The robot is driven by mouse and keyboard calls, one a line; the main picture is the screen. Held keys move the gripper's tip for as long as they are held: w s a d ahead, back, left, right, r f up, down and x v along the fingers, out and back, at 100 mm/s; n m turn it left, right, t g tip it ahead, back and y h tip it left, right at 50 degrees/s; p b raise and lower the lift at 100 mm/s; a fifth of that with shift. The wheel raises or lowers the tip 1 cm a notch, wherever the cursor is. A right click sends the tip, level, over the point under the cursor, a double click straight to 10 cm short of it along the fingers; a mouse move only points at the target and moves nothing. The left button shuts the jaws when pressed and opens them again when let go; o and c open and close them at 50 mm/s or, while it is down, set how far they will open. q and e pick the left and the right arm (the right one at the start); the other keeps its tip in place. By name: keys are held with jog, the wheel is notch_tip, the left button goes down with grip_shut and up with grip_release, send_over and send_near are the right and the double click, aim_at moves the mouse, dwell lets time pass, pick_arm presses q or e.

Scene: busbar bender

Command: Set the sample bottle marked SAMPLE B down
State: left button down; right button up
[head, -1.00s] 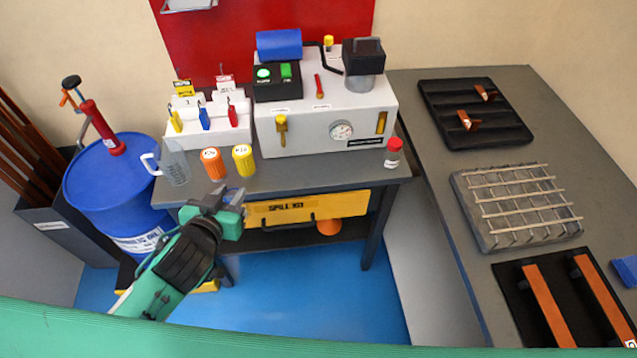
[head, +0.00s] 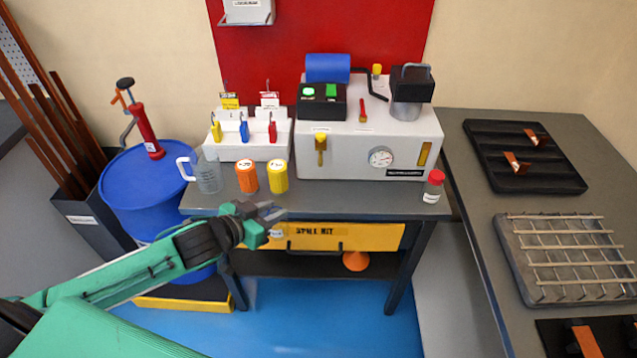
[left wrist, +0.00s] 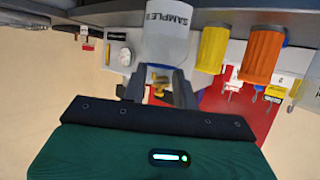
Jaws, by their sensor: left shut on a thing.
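My left gripper (head: 272,218) is just in front of the front edge of the grey bench (head: 350,197), above the yellow spill kit drawer. It is shut on the sample bottle. In the head view the bottle is mostly hidden by the gripper, with a small pale part (head: 277,233) below the fingers. In the left wrist view, which is upside down, the pale bottle (left wrist: 168,38) with a SAMPLE label shows at the fingertips (left wrist: 158,90); the letter after SAMPLE is not readable. My right gripper is not in view.
A jug (head: 208,174), an orange container (head: 246,176) and a yellow container (head: 278,176) stand behind the gripper. A red-capped bottle (head: 433,187) stands at the bench's right end. The white machine (head: 375,135) fills the back. The front strip between yellow container and red-capped bottle is clear.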

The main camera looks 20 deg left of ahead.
pick_arm(q)
jog(key=w+d+p, duration=0.1)
jog(key=w+d, duration=0.1)
jog(key=w, duration=0.3)
jog(key=w+d+p, duration=0.1)
jog(key=w+d, duration=0.1)
jog(key=w, duration=0.3)
jog(key=w+d+p, duration=0.1)
jog(key=w+d, duration=0.1)
jog(key=w, duration=0.3)
jog(key=shift+f, duration=0.3)
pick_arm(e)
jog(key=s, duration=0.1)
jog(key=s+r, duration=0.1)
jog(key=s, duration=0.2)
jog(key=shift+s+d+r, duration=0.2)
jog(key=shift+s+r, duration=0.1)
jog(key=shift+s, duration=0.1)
pick_arm(q)
jog(key=c, duration=1.1)
grip_release()
jog(key=shift+f, duration=0.1)
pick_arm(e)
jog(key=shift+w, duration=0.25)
